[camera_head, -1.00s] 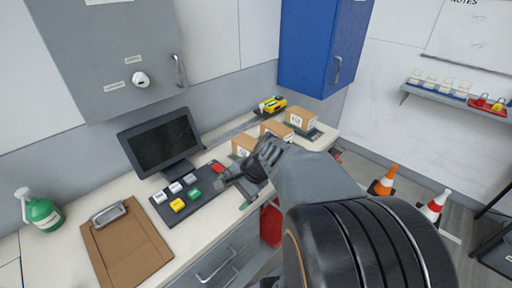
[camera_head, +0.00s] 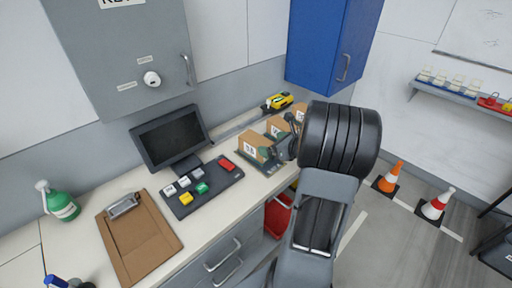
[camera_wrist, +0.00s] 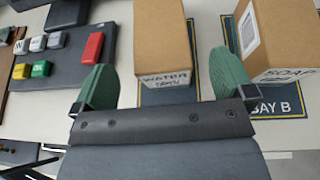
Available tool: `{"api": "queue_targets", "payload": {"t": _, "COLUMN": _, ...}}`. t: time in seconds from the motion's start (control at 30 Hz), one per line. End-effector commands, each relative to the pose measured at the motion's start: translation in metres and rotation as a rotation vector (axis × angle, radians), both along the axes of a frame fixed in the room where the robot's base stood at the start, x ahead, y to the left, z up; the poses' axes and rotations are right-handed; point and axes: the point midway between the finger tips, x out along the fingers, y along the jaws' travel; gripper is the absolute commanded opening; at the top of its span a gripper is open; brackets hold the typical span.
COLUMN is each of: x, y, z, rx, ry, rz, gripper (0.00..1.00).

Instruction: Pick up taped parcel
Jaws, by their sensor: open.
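Several brown cardboard parcels stand in a row on the counter. The near one (camera_head: 254,147) has a white label in the head view, and the middle one (camera_head: 276,127) and far one (camera_head: 299,114) are partly hidden by my arm. In the wrist view, a parcel marked WATER (camera_wrist: 162,35) stands between and ahead of the green fingers of my gripper (camera_wrist: 162,72). A parcel marked SOAP (camera_wrist: 280,40) stands to the right, beyond the right finger. My gripper (camera_head: 274,149) is open and empty beside the parcels. I cannot tell which parcel is taped.
Dark mats lie under the parcels; one reads BAY B (camera_wrist: 275,106). A button panel (camera_head: 202,186) with a red button lies left of the gripper. A monitor (camera_head: 170,138), clipboard (camera_head: 138,235) and green bottle (camera_head: 62,205) are further left. A yellow tool (camera_head: 278,101) lies behind.

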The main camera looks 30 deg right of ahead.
Motion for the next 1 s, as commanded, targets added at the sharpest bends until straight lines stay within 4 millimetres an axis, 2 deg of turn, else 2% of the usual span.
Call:
{"api": "queue_targets", "payload": {"t": 0.27, "x": 0.015, "y": 0.005, "z": -0.007, "rx": 0.0, "ry": 0.002, "rz": 0.002, "gripper": 1.0}}
{"api": "queue_targets", "payload": {"t": 0.6, "x": 0.05, "y": 0.013, "z": -0.025, "rx": 0.0, "ry": 0.002, "rz": 0.003, "gripper": 1.0}}
{"api": "queue_targets", "payload": {"t": 0.9, "x": 0.053, "y": 0.013, "z": -0.027, "rx": -0.002, "ry": 0.001, "rz": 0.002, "gripper": 1.0}}
{"api": "queue_targets", "payload": {"t": 1.0, "x": 0.053, "y": 0.013, "z": -0.027, "rx": -0.002, "ry": 0.001, "rz": 0.002, "gripper": 0.92}}
